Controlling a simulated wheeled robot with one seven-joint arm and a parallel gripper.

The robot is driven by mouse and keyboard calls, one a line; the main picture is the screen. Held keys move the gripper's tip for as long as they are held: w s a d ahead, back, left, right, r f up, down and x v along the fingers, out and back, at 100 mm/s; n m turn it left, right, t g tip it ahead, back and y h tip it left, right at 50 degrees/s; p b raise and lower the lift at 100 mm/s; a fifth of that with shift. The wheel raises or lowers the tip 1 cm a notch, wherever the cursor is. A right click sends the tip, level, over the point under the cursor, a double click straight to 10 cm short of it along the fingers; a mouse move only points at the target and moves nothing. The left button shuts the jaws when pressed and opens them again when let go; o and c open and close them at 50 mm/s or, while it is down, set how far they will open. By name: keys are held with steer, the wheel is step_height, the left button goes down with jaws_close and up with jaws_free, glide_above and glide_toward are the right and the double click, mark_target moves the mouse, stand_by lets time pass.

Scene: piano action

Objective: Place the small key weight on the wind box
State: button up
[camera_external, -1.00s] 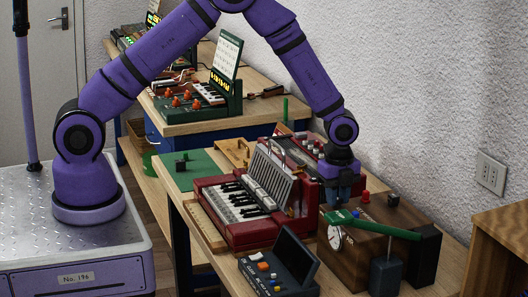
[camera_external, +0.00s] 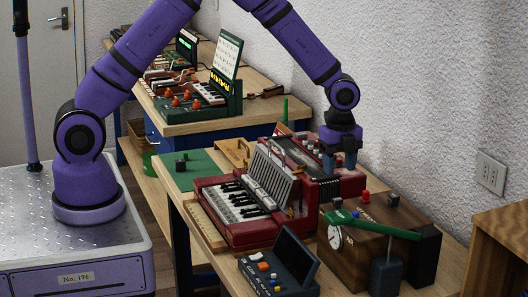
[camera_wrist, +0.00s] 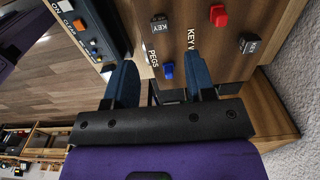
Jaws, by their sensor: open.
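The brown wooden box (camera_external: 365,252), which I take for the wind box, stands at the right end of the table. Two small dark grey blocks sit on its top: one at the near left (camera_external: 337,202), one toward the wall (camera_external: 393,200). My gripper (camera_external: 340,168) is open and empty above the box's far left end. Its spread fingers (camera_wrist: 158,65) show in the wrist view.
A red knob (camera_external: 365,196) and a blue knob (camera_external: 355,213) stand on the box top. A green bar (camera_external: 385,228) crosses it and a round dial (camera_external: 335,238) is at its front. A red keyboard instrument (camera_external: 240,232) and a dark panel device (camera_external: 280,268) stand to the left.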

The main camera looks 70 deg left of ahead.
steer(key=s+a+r+n+t, duration=0.1)
steer(key=s+a+r+n, duration=0.2)
steer(key=s+r, duration=0.35)
steer(key=s+a+r+n+t, duration=0.15)
steer(key=s+r, duration=0.25)
steer(key=r, duration=0.6)
steer(key=s+a+r+n, duration=0.3)
steer(key=s+r+n, duration=0.15)
steer(key=r, duration=0.35)
steer(key=s+a+r+n+t, duration=0.1)
steer(key=s+n, duration=0.2)
steer(key=s, duration=0.5)
steer(key=s+a+r+n, duration=0.2)
steer(key=s+n, duration=0.1)
steer(key=s, duration=0.5)
steer(key=s+a+r+n+t, duration=0.1)
steer(key=s+a+n, duration=0.1)
steer(key=s, duration=0.6)
steer(key=shift+s+a+r+n+t, duration=0.15)
steer(key=shift+s+a+n+t, duration=0.15)
steer(key=shift+n, duration=0.2)
